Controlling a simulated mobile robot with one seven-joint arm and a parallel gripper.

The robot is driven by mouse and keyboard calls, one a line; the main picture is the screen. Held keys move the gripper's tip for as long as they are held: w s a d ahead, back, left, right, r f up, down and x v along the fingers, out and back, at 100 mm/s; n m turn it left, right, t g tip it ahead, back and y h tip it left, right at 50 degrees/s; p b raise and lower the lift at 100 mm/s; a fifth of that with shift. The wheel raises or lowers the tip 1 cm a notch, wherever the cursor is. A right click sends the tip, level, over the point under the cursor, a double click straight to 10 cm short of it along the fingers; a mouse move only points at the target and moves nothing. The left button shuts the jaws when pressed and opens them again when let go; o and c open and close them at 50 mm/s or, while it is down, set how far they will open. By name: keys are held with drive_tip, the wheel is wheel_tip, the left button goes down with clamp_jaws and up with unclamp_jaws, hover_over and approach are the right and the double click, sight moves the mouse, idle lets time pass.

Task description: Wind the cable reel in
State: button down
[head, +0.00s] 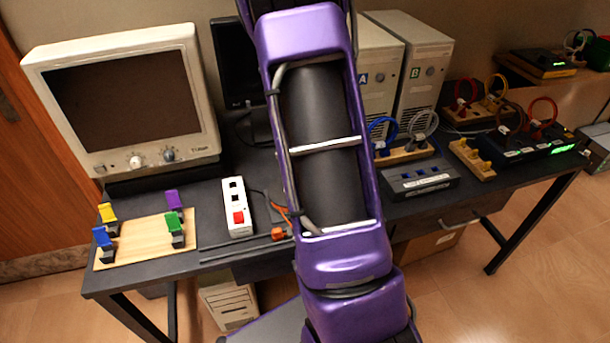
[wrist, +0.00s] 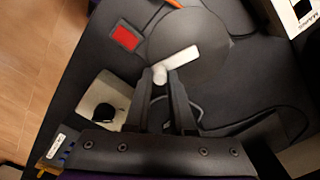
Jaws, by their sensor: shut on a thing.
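The cable reel shows in the wrist view as a round dark grey disc (wrist: 205,38) with a white crank arm (wrist: 184,58) on its face. A pale round crank knob (wrist: 159,73) stands at the lower left end of the crank arm. My gripper (wrist: 160,80) is shut on this knob with its fingertips. In the head view my purple arm hides the reel and my gripper. Orange cable (head: 282,213) shows just left of my arm, with an orange block (head: 278,234) near the front of the table.
A white power strip with a red switch (head: 238,217) lies left of my arm. A wooden board (head: 150,240) with coloured clips is at the table's left, before a monitor (head: 130,95). A dark device (head: 420,180) and cable racks stand right. A red square (wrist: 126,37) lies beside the reel.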

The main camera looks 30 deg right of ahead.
idle(0.4)
drive_tip(key=c, duration=0.8)
unclamp_jaws()
drive_tip(key=shift+o, duration=0.2)
wheel_tip(320, 180, up, 18)
drive_tip(key=p, duration=0.1)
drive_tip(key=shift+f, duration=0.25)
